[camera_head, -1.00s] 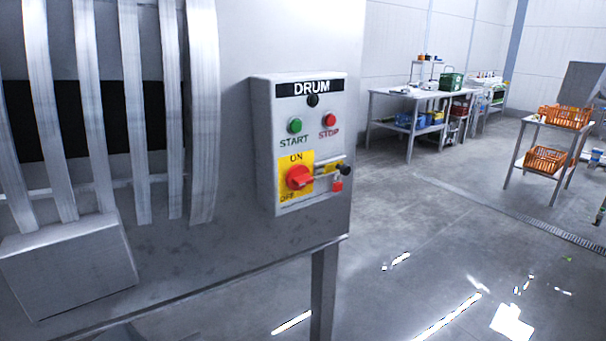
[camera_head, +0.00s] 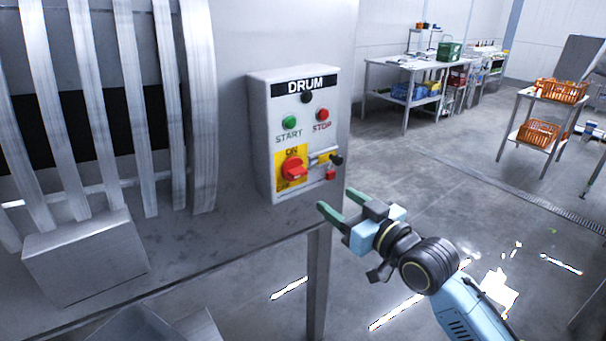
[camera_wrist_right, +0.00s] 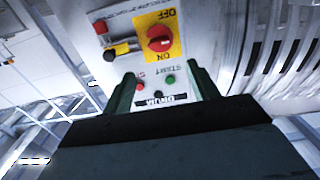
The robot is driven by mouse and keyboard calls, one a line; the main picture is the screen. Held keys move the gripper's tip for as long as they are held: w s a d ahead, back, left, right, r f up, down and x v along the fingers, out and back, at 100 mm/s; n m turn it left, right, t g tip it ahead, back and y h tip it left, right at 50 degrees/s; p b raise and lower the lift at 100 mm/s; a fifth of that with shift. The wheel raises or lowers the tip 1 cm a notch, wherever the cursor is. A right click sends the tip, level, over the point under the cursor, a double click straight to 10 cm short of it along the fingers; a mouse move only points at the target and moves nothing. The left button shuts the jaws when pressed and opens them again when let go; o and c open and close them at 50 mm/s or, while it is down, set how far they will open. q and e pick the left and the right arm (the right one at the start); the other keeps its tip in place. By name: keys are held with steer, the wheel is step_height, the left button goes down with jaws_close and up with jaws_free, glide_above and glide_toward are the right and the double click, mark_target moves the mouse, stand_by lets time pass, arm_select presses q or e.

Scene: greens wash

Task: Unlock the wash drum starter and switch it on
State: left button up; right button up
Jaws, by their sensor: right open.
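The grey DRUM starter box (camera_head: 262,150) is fixed to the steel machine, with a green START button (camera_head: 290,122) and a red STOP button (camera_head: 322,114). Its red rotary switch (camera_head: 293,169) sits on a yellow ON/OFF plate; the handle is tilted, pointing right. A black-knobbed pin (camera_head: 337,160) and a small red padlock (camera_head: 330,175) are right of the switch. My right gripper (camera_head: 335,205) is open and empty, below and right of the box, apart from it. The right wrist view shows the box upside down, with the switch (camera_wrist_right: 159,39) and padlock (camera_wrist_right: 100,27) beyond the fingers. My left gripper is out of view.
A steel leg (camera_head: 318,285) stands below the machine. Slatted metal bars and a block-shaped housing (camera_head: 85,260) are at left. Workbenches and a stand with orange crates (camera_head: 538,132) are well behind. The floor between is open.

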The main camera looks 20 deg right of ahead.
mark_target(301, 175)
steer(key=x, duration=1.3)
steer(key=shift+f, duration=0.1)
steer(key=c, duration=1)
